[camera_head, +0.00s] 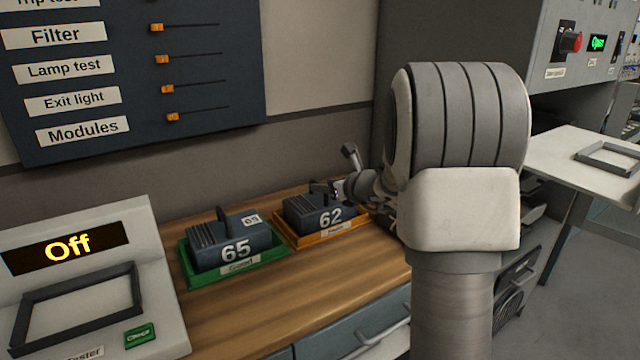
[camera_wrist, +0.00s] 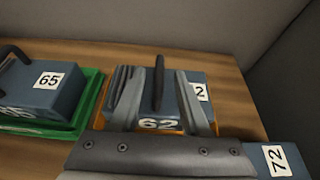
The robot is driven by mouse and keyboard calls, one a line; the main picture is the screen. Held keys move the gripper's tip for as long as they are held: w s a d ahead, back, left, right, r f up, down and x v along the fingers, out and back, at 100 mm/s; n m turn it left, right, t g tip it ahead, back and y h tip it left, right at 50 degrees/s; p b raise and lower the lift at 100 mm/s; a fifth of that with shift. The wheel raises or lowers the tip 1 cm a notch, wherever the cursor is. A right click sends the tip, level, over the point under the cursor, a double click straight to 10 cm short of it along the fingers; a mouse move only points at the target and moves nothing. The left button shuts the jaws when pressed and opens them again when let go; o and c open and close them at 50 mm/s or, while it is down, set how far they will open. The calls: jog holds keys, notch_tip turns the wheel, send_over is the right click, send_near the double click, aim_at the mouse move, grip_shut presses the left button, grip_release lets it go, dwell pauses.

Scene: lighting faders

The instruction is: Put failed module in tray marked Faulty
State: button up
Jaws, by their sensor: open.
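A dark blue module marked 62 (camera_head: 329,217) sits in an orange tray (camera_head: 318,240) on the wooden bench; the tray's small label is too blurred to read surely. The module also shows in the wrist view (camera_wrist: 195,110), with a black upright handle (camera_wrist: 158,84). My gripper (camera_wrist: 157,88) is open, its two fingers on either side of that handle with gaps visible. In the head view, my gripper (camera_head: 330,188) is at the top of module 62, partly hidden by my arm. Module 65 (camera_head: 235,248) sits in a green tray (camera_head: 226,272) to the left.
A tester (camera_head: 150,310) with an empty framed top and a display reading Off stands at the left front. A module marked 72 (camera_wrist: 277,158) shows at the lower right in the wrist view. A slider panel (camera_head: 210,90) hangs on the wall. Bare bench lies in front of the trays.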

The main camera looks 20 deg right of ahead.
jog(key=p+v, duration=0.1)
jog(key=v, duration=0.7)
jog(key=s+a+r+n+g+y, duration=0.2)
jog(key=s+a+n+g, duration=0.1)
jog(key=s+a+n, duration=0.55)
jog(key=s+a+r+n+g+y, duration=0.2)
jog(key=s+a+n+g, duration=0.1)
jog(key=s+a+n, duration=0.55)
jog(key=s+d+f+n+g+h, duration=0.25)
jog(key=s+n+h, duration=0.45)
jog(key=s+n, duration=0.8)
notch_tip(320, 180, up, 17)
jog(key=w+n+p, duration=0.1)
jog(key=p, duration=1.6)
jog(key=shift+w+a+r+n+t+p, duration=0.2)
jog(key=shift+w+a+n+t+p, duration=0.15)
jog(key=shift+a+n+p, duration=0.05)
